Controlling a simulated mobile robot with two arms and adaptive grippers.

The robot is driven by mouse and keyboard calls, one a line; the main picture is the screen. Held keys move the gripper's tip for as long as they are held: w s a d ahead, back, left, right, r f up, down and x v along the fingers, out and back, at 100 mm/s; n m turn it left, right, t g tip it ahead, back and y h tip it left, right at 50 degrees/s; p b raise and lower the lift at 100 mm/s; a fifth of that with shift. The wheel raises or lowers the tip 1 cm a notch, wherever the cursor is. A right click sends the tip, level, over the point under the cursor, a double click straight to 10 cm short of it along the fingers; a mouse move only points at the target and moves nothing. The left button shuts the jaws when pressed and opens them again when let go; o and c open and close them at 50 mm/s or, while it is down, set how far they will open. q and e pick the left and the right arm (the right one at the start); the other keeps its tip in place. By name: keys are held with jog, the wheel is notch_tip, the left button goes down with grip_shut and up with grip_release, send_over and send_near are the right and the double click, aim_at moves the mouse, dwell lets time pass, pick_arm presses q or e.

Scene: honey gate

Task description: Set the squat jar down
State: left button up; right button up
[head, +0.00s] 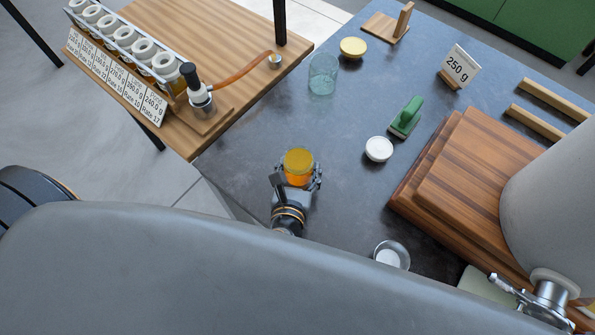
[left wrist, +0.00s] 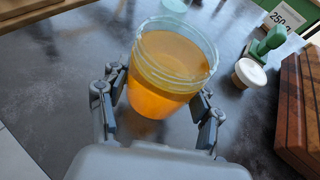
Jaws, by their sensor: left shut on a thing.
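The squat jar (head: 298,165) is glass and full of amber honey, with its mouth open. My left gripper (head: 297,182) is shut around its sides. In the left wrist view the squat jar (left wrist: 170,68) sits between the two fingers of the left gripper (left wrist: 160,105), roughly upright. It is over the dark counter (head: 240,165); I cannot tell whether its base touches the surface. My right gripper is not in view.
A wooden board stack (head: 460,175) and large tank (head: 555,195) are right. Clear counter surrounds the jar.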

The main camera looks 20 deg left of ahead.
pick_arm(q)
jog(key=shift+w+a+f, duration=0.15)
jog(key=shift+w+f, duration=0.1)
jog(key=shift+f, duration=0.05)
jog(key=f, duration=0.3)
jog(key=shift+w+a+f+b, duration=0.1)
jog(key=shift+w+f+b, duration=0.1)
jog(key=shift+f+b, duration=0.15)
jog(key=shift+r, duration=0.1)
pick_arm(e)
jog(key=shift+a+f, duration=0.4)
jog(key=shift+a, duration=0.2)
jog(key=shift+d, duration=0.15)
pick_arm(q)
jog(key=o, duration=1.1)
jog(key=shift+s+f, duration=0.1)
jog(key=shift+f, duration=0.1)
jog(key=o, duration=0.4)
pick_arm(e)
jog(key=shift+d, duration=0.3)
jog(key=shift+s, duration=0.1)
